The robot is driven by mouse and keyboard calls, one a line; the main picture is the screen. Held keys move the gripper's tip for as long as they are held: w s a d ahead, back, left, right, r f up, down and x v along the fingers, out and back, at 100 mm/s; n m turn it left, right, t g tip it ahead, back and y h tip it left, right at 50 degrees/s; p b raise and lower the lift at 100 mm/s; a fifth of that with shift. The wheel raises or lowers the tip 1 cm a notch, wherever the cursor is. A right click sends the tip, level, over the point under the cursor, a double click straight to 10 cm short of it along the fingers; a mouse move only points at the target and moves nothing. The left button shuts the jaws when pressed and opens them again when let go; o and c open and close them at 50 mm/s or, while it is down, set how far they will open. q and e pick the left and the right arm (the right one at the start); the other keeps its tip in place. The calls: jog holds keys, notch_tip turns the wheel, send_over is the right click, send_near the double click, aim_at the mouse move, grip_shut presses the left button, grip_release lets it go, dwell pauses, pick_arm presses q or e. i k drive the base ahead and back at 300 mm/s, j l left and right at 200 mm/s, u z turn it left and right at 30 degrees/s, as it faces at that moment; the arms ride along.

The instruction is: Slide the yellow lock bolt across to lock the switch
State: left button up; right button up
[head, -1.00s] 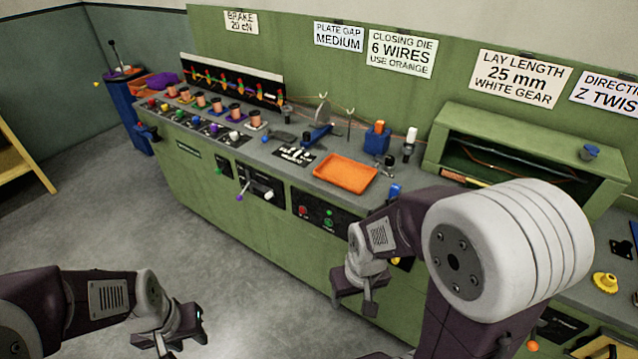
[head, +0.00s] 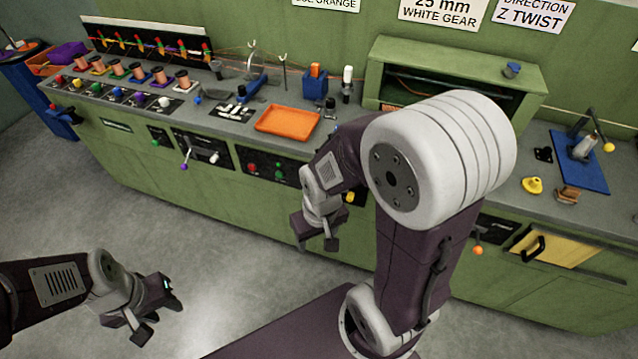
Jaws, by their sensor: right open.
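A small yellow part (head: 349,197) shows on the front of the green bench, mostly hidden behind my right arm. I cannot tell whether it is the lock bolt, and no switch shows clearly beside it. My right gripper (head: 316,244) is open and empty, pointing down in front of the bench front, left of and below that yellow part. My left gripper (head: 160,318) is low over the floor at the lower left, well away from the bench. Whether its jaws are open is unclear.
The bench top holds an orange tray (head: 288,122), several copper spools and a blue block (head: 315,88). A lever with a purple knob (head: 184,166) and one with an orange knob (head: 478,251) stick out from the front. A yellow drawer (head: 555,248) is at right. The floor before the bench is clear.

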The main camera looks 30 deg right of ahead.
aim_at(349, 198)
jog(key=z, duration=1.35)
